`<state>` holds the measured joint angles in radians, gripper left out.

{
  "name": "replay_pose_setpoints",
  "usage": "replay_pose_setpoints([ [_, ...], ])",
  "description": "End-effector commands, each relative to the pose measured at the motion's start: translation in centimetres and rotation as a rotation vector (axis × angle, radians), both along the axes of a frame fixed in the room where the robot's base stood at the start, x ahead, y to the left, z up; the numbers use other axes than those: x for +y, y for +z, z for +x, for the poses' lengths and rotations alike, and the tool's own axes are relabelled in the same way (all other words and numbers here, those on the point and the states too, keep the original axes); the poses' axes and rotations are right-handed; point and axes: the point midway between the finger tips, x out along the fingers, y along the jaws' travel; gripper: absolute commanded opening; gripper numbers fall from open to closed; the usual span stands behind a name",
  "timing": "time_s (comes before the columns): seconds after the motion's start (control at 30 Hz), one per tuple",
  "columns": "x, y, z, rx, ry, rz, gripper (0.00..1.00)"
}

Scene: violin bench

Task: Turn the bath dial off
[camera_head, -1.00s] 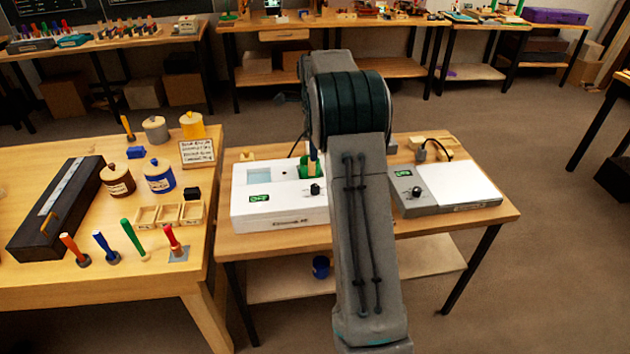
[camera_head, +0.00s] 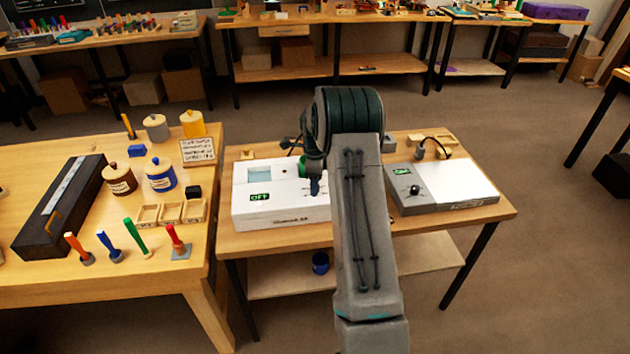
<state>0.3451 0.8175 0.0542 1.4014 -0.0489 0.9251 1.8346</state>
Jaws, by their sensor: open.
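The bath is a white box (camera_head: 250,218) on the middle table, with a small green display (camera_head: 260,197) on its top that appears to read OFF. My gripper (camera_head: 315,186) points down over the right part of the bath, where the dial was visible earlier. The dial is now hidden behind my gripper and arm. The jaws are open, but the fingers are small and partly covered, so contact with the dial cannot be told. A bit of green (camera_head: 302,168) shows beside my wrist.
A grey-and-white device (camera_head: 455,183) with its own black dial (camera_head: 415,190) and green display stands to the right. The left table holds jars, small trays (camera_head: 172,212), upright coloured handles and a long dark case (camera_head: 55,215). A blue cup (camera_head: 320,263) sits on the lower shelf.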

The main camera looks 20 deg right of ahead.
Motion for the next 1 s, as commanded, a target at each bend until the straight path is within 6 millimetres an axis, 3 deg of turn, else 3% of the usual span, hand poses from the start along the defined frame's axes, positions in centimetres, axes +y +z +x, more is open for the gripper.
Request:
replay_pose_setpoints([
  [0.3,-0.01,-0.31,0.0,-0.001,0.0,-0.001,0.48],
  [0.47,-0.02,-0.29,0.01,-0.001,0.0,-0.001,0.06],
  [0.5,-0.02,-0.29,0.01,-0.001,0.0,-0.001,0.03],
  [1.0,-0.02,-0.41,0.08,-0.002,0.12,-0.002,0.04],
])
